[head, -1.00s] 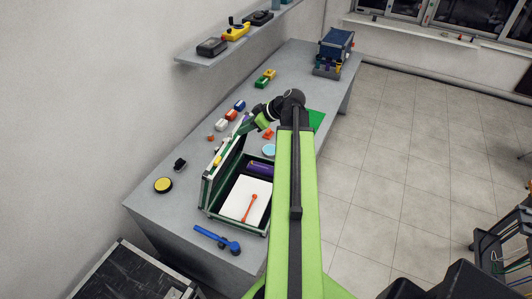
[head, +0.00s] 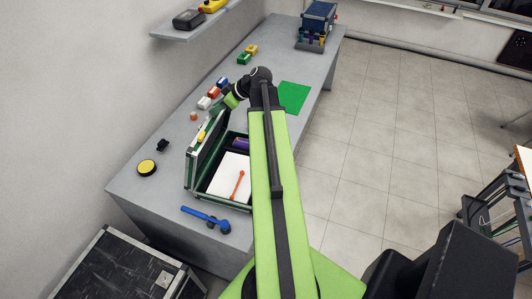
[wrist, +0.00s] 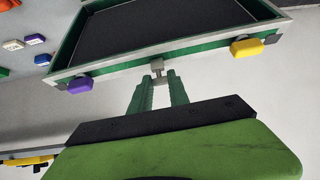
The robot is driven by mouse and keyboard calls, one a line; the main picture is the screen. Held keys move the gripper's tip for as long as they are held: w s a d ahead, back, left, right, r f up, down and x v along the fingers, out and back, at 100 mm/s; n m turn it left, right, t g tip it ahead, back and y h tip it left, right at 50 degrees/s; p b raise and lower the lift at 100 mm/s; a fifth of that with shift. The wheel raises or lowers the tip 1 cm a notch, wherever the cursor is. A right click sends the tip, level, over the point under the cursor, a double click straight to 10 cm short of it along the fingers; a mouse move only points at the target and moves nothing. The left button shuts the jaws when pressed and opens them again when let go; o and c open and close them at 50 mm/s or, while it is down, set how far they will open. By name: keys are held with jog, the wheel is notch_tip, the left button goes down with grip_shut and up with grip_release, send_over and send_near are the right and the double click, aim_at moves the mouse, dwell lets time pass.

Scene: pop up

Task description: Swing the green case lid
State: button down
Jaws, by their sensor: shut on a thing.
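The green case (head: 222,197) sits open on the grey table in the head view. Its lid (head: 204,150) stands raised along the left side of the case. In the wrist view the lid (wrist: 190,45) shows a dark panel inside a green and silver frame. My gripper (wrist: 158,82) is shut on a small grey tab (wrist: 157,67) at the middle of the lid's edge. A purple latch (wrist: 80,85) and a yellow latch (wrist: 247,47) are on either side. In the head view my gripper (head: 222,108) is at the lid's far upper end, its fingertips hard to make out.
A blue tool (head: 206,218) lies in front, a yellow disc (head: 147,167) to the left. Small blocks (head: 209,98) stand behind the lid. A green sheet (head: 294,97) lies right of my arm.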

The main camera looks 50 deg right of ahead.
jog(key=s+d+f+b, duration=0.2)
jog(key=s+d+f, duration=0.1)
jog(key=s, duration=0.5)
jog(key=shift+d+b, duration=0.15)
jog(key=shift+b, duration=0.25)
jog(key=s+d+f+b, duration=0.2)
jog(key=s+f+b, duration=0.3)
jog(key=s, duration=0.2)
jog(key=shift+s+d+f, duration=0.15)
jog(key=shift+d+f, duration=0.15)
jog(key=shift+d, duration=0.1)
dwell(0.4)
jog(key=s+d+f+b, duration=0.2)
jog(key=s+f+b, duration=0.3)
jog(key=f+b, duration=0.2)
jog(key=shift+s+f+b, duration=0.2)
jog(key=shift+f+b, duration=0.05)
jog(key=shift+b, duration=0.25)
jog(key=shift+d, duration=0.15)
